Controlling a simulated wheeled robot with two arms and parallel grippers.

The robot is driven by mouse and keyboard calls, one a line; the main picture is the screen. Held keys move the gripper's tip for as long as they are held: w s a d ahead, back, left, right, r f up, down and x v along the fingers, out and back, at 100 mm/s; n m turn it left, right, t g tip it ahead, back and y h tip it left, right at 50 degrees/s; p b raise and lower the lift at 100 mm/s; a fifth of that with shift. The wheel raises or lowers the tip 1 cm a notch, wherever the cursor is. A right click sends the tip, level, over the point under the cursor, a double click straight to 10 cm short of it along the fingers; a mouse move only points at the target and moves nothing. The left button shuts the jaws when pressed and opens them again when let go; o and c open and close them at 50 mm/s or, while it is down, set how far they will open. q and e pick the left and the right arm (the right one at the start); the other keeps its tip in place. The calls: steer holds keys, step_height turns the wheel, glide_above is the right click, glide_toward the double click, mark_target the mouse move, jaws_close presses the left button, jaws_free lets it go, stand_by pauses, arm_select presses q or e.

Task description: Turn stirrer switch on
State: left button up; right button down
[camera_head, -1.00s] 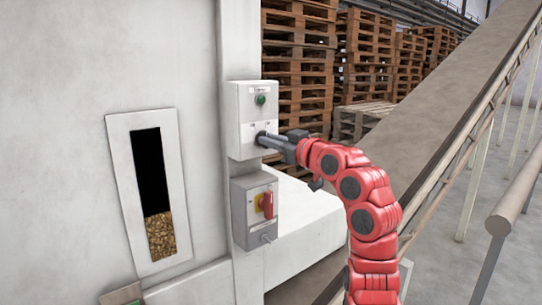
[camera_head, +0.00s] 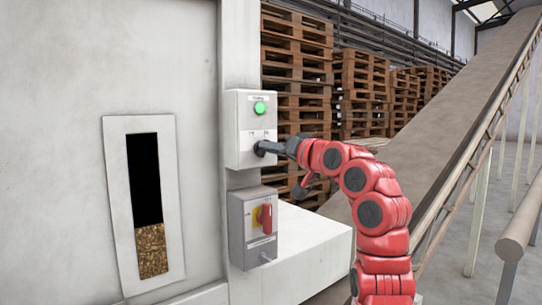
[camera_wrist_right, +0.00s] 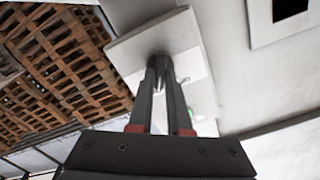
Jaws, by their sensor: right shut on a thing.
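The stirrer switch box (camera_head: 240,152) is a pale box on the machine's corner post. Its round green lamp (camera_head: 259,108) at the top is brightly lit. My right gripper (camera_head: 262,148) is at the lower part of the box front, its fingers shut on the switch knob, which they mostly hide. In the right wrist view the fingers (camera_wrist_right: 160,72) come together on the dark knob (camera_wrist_right: 160,60) against the box face (camera_wrist_right: 122,62). The knob's exact angle is hidden. My left gripper is not in view.
A grey box with a red and yellow rotary switch (camera_head: 265,218) hangs just below. A sight window (camera_head: 152,250) with pellets is at left. Stacked pallets (camera_head: 296,65) stand behind, and a sloping conveyor (camera_head: 430,110) rises at right.

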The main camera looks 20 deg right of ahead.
stand_by(0.5)
steer(key=c, duration=0.9)
jaws_free()
steer(key=shift+o, duration=0.2)
steer(key=shift+s, duration=0.1)
steer(key=b+v, duration=0.5)
steer(key=v, duration=1.2)
steer(key=shift+s+d, duration=0.1)
